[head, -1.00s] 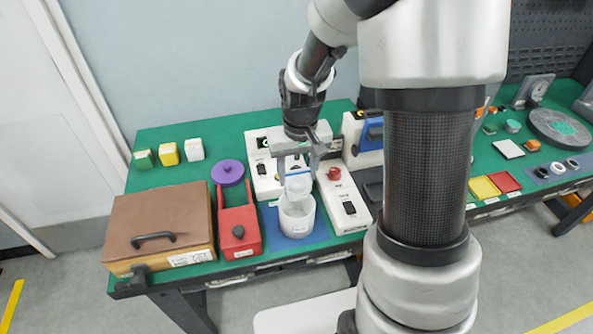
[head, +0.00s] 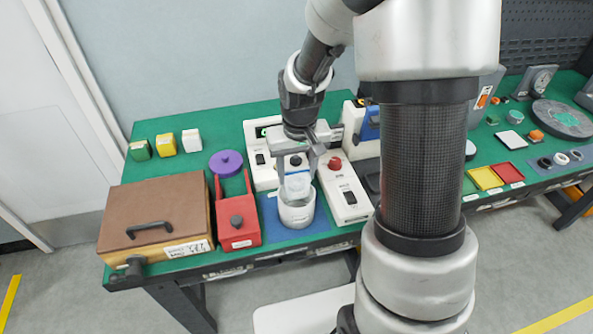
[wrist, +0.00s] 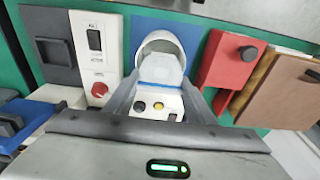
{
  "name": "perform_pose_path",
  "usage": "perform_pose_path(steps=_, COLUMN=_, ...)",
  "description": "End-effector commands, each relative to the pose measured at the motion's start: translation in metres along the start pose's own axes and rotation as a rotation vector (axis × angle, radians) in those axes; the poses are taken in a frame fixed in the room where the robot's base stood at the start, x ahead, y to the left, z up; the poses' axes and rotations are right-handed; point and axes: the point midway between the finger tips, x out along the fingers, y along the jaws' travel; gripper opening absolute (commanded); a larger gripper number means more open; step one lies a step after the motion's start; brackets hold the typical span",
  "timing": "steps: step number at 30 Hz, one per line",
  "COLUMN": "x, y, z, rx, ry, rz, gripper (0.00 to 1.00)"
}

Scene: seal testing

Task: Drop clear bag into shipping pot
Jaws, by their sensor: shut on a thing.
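The clear bag (head: 297,184) hangs from my gripper (head: 297,167), which is shut on its upper part. In the wrist view the bag (wrist: 161,66) shows as a pale see-through pouch with a blue strip, between the fingers (wrist: 162,88). The white shipping pot (head: 297,213) stands upright on a blue mat, directly below the bag. In the head view the bag's lower end overlaps the pot's mouth; how deep it reaches is unclear. In the wrist view the pot's rim (wrist: 160,36) shows beyond the bag, which hides part of the opening.
A red tray-like fixture (head: 240,228) and a brown-lidded box (head: 155,217) stand left of the pot. A white control box with a red button (head: 335,163) stands close on the right. A white machine (head: 262,160) is behind. The blue mat (head: 270,218) borders the pot.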

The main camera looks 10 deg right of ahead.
Motion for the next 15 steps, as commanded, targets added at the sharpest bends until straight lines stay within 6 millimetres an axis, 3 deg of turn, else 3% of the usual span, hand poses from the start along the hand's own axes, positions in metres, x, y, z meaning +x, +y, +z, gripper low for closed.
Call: perform_pose_path(steps=15, x=0.016, y=0.0, z=0.002, rx=0.0, ry=0.0, rz=0.0, gripper=0.28)
